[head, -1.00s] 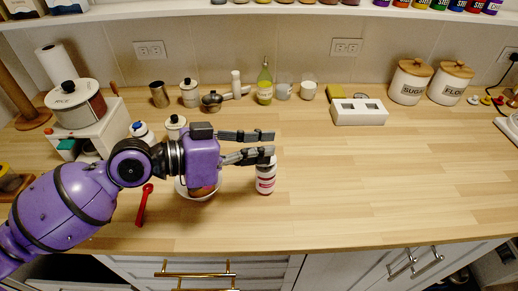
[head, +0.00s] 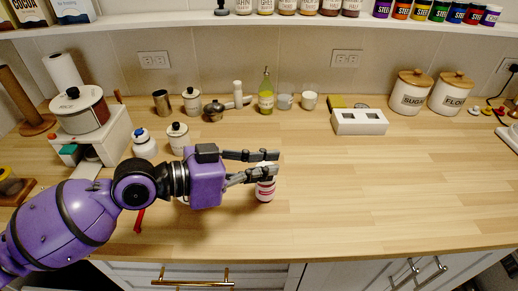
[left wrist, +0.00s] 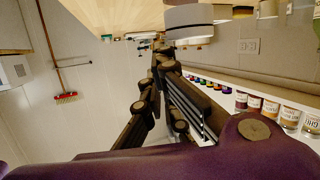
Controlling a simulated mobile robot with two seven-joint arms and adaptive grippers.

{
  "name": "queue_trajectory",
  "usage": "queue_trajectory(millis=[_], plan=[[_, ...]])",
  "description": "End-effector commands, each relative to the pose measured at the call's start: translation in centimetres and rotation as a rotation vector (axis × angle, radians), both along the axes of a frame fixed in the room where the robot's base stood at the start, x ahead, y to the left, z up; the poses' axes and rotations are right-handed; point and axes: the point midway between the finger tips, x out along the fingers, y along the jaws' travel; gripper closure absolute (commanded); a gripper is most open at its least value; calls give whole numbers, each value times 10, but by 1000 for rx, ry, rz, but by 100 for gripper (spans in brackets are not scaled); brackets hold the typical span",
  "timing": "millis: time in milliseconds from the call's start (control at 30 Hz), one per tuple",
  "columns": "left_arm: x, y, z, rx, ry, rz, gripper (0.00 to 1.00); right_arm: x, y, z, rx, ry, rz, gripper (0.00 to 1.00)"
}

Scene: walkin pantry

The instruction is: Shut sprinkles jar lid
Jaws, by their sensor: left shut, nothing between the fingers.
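The sprinkles jar (head: 265,191), small with a red and white label, stands upright on the wooden counter in the head view. My left gripper (head: 276,163) is at the jar's top, its fingers pointing right across it and hiding the lid. I cannot tell from this view how the lid stands or whether the fingers touch it. The left gripper also shows in the left wrist view (left wrist: 155,65), shut and empty. A grey and white round thing is close by at the top of that view; I cannot tell if it is the jar. My right gripper is not in view.
A red spoon (head: 139,220) lies partly behind my left arm. Canisters (head: 178,138), an oil bottle (head: 266,92), cups (head: 309,101) and a white holder (head: 359,122) stand farther back. The counter (head: 390,190) right of the jar is clear.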

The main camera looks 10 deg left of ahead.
Motion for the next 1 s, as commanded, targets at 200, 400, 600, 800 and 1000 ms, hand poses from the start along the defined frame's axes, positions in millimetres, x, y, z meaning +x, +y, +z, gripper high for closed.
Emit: queue_trajectory(millis=[200, 400, 600, 800, 1000], plan=[[0, 0, 0, 0, 0, 0, 100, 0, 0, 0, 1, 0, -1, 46], [1, -1, 11, 0, -4, 1, 100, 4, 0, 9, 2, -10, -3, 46], [2, -6, 57, 0, -20, 6, 100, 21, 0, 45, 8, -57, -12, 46], [-21, 29, 41, 8, 12, 9, 100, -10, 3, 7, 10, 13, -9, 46], [-38, 54, 51, 5, 9, 9, 100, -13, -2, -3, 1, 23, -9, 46]])
